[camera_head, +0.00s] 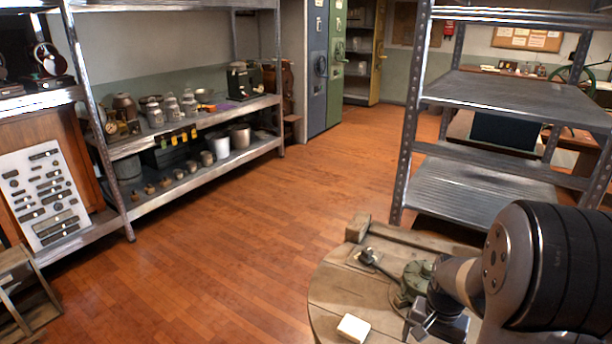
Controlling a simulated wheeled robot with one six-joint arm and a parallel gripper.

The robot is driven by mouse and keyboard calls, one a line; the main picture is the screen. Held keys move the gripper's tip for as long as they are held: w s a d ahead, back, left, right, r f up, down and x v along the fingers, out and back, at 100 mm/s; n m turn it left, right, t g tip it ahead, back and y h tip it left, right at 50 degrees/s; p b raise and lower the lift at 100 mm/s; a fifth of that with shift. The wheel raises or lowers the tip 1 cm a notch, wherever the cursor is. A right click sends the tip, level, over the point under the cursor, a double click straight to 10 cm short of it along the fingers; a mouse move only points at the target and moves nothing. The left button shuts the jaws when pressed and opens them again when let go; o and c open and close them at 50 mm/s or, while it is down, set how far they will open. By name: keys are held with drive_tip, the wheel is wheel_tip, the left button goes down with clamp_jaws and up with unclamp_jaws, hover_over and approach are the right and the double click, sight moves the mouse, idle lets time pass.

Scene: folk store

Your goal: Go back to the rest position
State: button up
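My arm reaches in from the right edge of the head view, and my gripper (424,326) is low over a round wooden table (328,286). Only part of the gripper shows, and the gap between its fingers cannot be made out. A pale cream block (353,328) lies on the table to the left of the gripper, apart from it. A green metal piece (415,275) stands just behind the gripper, partly hidden by my arm.
An empty metal shelf (490,185) stands right behind the table. A long shelf (205,150) with jars and pots runs along the left wall. A white board of dark pieces (45,195) leans at left. The wooden floor (240,240) between is clear.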

drive_tip(key=shift+f+b, duration=0.95)
drive_tip(key=shift+f, duration=0.55)
drive_tip(key=shift+r, duration=0.1)
